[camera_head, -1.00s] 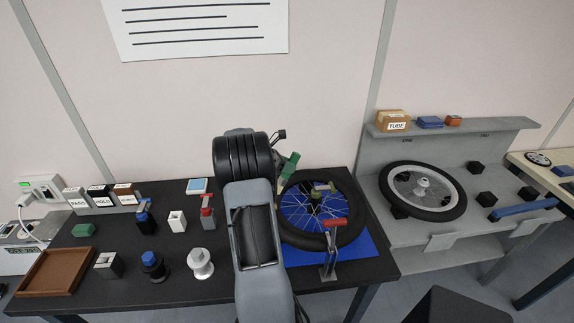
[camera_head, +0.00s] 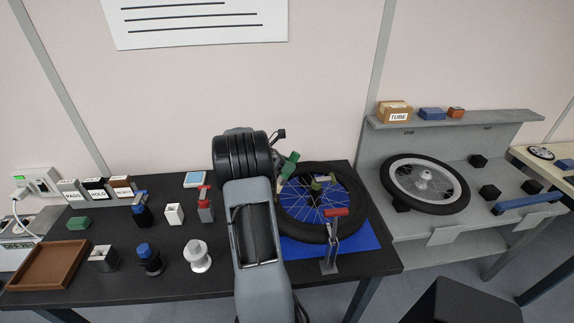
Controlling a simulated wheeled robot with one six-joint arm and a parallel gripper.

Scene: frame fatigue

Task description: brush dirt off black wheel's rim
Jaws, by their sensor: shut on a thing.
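The black wheel (camera_head: 359,205) lies flat on a blue mat (camera_head: 368,238) at the right of the dark table. Its spokes show, with blue between them. Its left side is partly hidden by my arm, and I cannot make out dirt on the rim. My gripper (camera_head: 281,184) is at the wheel's upper left edge, mostly hidden behind my own wrist. It is shut on a green-handled tool (camera_head: 290,165), seemingly the brush, which stands tilted. The brush's working end is hidden, so I cannot tell whether it touches the rim.
A red-handled clamp (camera_head: 335,212) stands at the wheel's front edge. A second wheel (camera_head: 459,190) with a grey rim rests on the grey stand at right. Left of my arm stand several small holders, a white spool (camera_head: 198,256) and a brown tray (camera_head: 14,280).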

